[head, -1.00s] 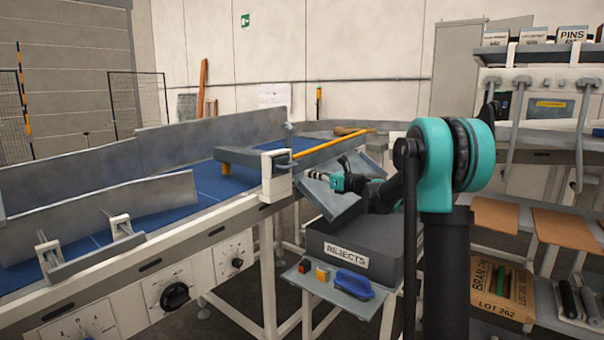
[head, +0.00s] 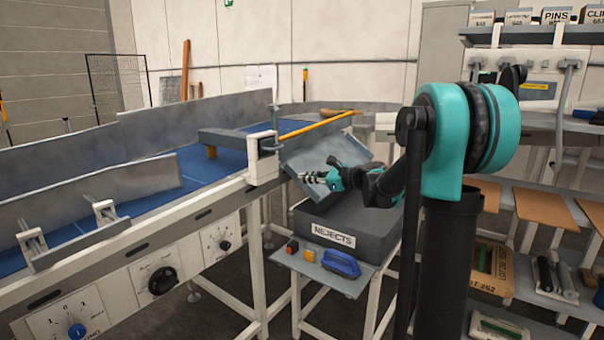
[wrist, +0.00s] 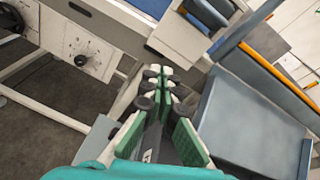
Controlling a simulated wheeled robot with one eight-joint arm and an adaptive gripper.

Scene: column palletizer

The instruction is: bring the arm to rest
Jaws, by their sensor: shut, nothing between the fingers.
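My arm's gripper (head: 313,177) hangs in front of the tilted grey chute, above the grey bin marked REJECTS (head: 335,232). It points left toward the white post at the conveyor's edge. In the wrist view my gripper (wrist: 160,76) shows its fingers closed together with nothing held. The chute (wrist: 248,122) lies to the right of the fingers there. No contact between the gripper and the chute can be made out.
The conveyor (head: 175,185) with a blue belt runs along the left. A yellow bar (head: 318,124) crosses above the chute. A shelving rack (head: 545,195) stands at right.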

